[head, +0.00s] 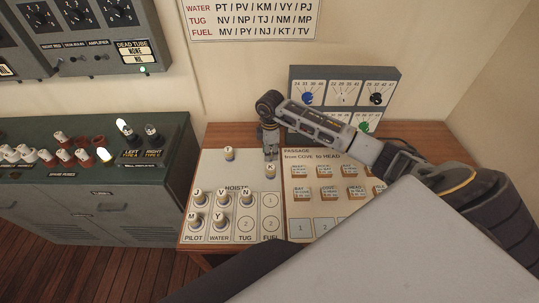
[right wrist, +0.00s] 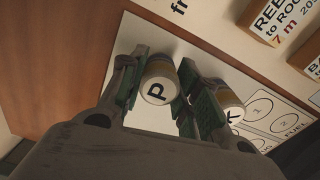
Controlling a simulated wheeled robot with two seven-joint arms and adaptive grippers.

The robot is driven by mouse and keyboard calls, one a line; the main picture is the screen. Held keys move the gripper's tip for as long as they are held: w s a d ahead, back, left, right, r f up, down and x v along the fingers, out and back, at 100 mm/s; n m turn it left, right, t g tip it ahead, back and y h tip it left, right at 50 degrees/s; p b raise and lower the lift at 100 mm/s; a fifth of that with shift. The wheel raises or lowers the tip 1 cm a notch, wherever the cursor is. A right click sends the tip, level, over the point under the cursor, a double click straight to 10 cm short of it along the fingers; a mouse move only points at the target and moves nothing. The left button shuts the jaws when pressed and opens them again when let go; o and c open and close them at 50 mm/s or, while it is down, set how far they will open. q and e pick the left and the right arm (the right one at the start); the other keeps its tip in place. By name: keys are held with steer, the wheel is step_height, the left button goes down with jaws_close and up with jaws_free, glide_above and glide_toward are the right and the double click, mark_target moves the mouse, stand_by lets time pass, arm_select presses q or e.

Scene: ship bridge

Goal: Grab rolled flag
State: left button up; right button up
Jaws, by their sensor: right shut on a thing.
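Small upright rolls with lettered white caps, apparently the rolled flags, stand on a white board (head: 205,170). My right gripper (head: 269,153) points down at the board's back right. In the right wrist view its fingers (right wrist: 165,95) are shut on the roll capped P (right wrist: 158,84). That roll is hidden behind the gripper in the head view. The roll K (head: 270,171) stands right beside the gripper; in the right wrist view K (right wrist: 230,108) is just outside the right finger. The roll T (head: 229,153) stands alone to the left. My left gripper is not in view.
Several rolls, among them V (head: 221,196) and M (head: 193,222), stand in the board's front left spaces. A passage board (head: 299,196) with small labelled blocks lies to the right. A grey knob panel (head: 300,74) stands behind. A cabinet with bulbs (head: 60,195) is at left.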

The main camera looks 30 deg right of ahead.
steer(key=shift+r, duration=0.1)
steer(key=shift+r+b, duration=0.75)
steer(key=shift+r, duration=4.2)
